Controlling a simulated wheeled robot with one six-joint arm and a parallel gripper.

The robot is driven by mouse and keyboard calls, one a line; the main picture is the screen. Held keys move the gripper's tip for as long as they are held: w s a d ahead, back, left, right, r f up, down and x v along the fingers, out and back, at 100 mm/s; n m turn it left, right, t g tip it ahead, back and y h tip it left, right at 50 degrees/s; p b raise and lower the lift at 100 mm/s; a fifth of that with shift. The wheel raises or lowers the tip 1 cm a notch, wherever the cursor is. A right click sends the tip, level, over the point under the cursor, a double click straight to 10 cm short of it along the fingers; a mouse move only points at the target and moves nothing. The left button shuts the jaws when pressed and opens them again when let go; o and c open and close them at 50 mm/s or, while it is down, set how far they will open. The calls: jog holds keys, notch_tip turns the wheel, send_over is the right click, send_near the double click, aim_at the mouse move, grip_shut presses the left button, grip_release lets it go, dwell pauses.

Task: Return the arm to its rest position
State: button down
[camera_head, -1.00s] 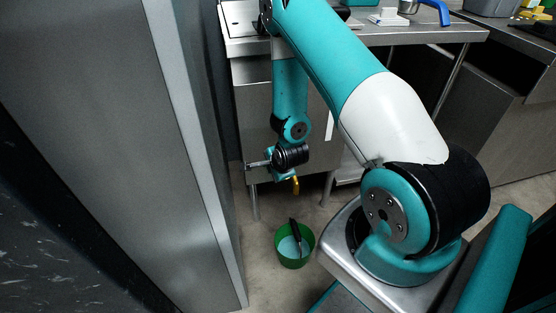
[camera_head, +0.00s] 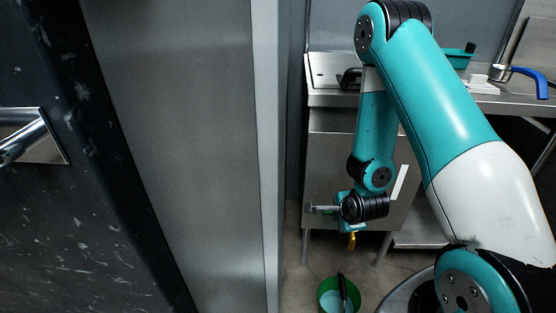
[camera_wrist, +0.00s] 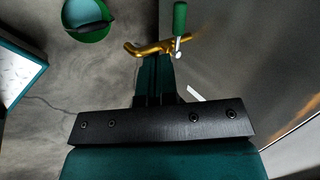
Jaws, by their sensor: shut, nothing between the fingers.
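My arm is folded downward in the head view, its upper link high and its forearm hanging down in front of a steel cabinet. A gold-coloured part (camera_head: 352,241) hangs under the wrist. In the wrist view, a curved gold piece and a small green-handled piece (camera_wrist: 179,20) show beyond the dark mount; I cannot tell how they join.
A tall grey panel (camera_head: 180,130) and a dark door with a metal handle (camera_head: 30,138) fill the left.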

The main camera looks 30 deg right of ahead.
jog(key=s+a+r+n+g+y, duration=0.1)
jog(key=s+a+r+n, duration=0.15)
jog(key=r+n, duration=0.45)
jog(key=s+a+r+n+g, duration=0.2)
jog(key=a+r+n, duration=0.2)
jog(key=r+n, duration=0.3)
jog(key=s+a+r+n+g+y, duration=0.1)
jog(key=s+a+r+n, duration=0.15)
jog(key=r+n, duration=0.45)
jog(key=s+a+r+n+g+y, duration=0.1)
jog(key=s+a+r+n+y, duration=0.1)
jog(key=s+a+r+n, duration=0.45)
jog(key=s+a+r+n+g+y, duration=0.15)
jog(key=s+a, duration=0.25)
jog(key=a, duration=0.5)
notch_tip(320, 180, up, 19)
jog(key=p, duration=1.9)
jog(key=shift+m+y, duration=0.3)
jog(key=shift+y, duration=0.05)
jog(key=shift+w+d, duration=0.1)
